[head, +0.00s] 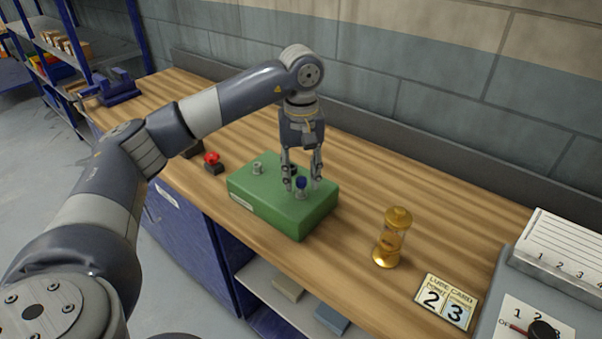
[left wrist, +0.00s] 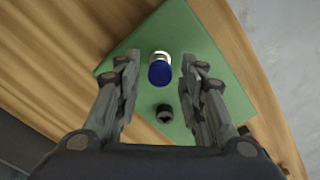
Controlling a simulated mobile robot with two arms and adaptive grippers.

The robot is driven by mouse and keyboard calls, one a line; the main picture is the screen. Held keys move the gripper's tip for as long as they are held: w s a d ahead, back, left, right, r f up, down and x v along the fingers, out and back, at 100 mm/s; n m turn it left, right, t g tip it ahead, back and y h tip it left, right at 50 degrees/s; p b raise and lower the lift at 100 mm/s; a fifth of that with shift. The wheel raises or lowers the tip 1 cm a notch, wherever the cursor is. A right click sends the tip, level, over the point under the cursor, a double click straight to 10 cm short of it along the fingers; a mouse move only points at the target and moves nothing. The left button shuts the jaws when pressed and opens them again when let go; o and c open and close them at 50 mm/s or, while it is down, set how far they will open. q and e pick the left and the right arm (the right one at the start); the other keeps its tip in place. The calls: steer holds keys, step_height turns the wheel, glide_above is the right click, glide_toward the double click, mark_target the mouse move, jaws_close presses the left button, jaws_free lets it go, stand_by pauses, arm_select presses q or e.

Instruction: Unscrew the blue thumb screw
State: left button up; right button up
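The blue thumb screw (head: 301,182) stands on the right part of the top of a green block (head: 262,193) on the wooden bench. In the left wrist view the blue screw head (left wrist: 160,73) sits on a pale metal collar, between and a little beyond the fingertips. My left gripper (head: 301,188) points down over the block with its fingers on either side of the screw. The fingers are open, with gaps between them and the screw in the left wrist view (left wrist: 158,70). A dark socketed fitting (left wrist: 164,113) is on the block near the screw. My right gripper is out of view.
A metal knob (head: 257,168) stands on the block's left part. A red button (head: 212,159) is left of the block. A brass cylinder (head: 392,238), a lube card (head: 446,301) and a grey panel (head: 570,262) are to the right. A blue vise (head: 118,88) is at far left.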

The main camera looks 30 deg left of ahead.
arm_select(q)
jaws_close()
steer(key=shift+n, duration=2.3)
steer(key=shift+n+p, duration=0.4)
steer(key=shift+n, duration=0.4)
steer(key=n, duration=0.3)
steer(key=n, duration=0.3)
steer(key=shift+p, duration=0.4)
steer(key=shift+o, duration=0.3)
jaws_free()
